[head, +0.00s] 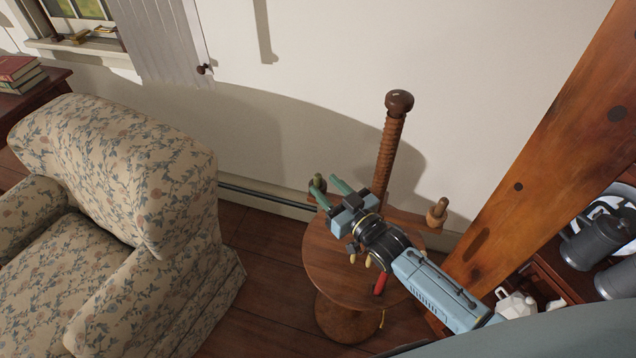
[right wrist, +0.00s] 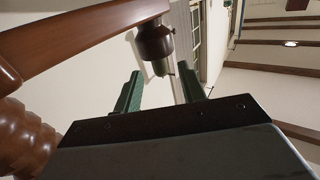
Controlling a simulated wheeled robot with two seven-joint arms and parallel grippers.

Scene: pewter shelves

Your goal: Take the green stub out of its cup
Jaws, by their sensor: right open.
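The green stub (head: 318,181) stands in its cup at the left end of a wooden crossbar. In the right wrist view, which looks upside down, the dull stub (right wrist: 161,68) pokes out of the dark brown cup (right wrist: 155,41). My right gripper (head: 323,185) is open beside the stub in the head view. In the right wrist view its two green fingers (right wrist: 160,82) point at the stub, which shows in the gap around their tips. I cannot tell whether they touch it. The cup is mostly hidden in the head view. My left gripper is not in view.
A threaded wooden post (head: 391,150) rises from the round table (head: 320,258). A second cup with a tan stub (head: 437,208) is at the crossbar's right end. A floral armchair (head: 150,190) stands left, a thick wooden beam (head: 550,150) right. A red object (head: 380,283) lies by the table's edge.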

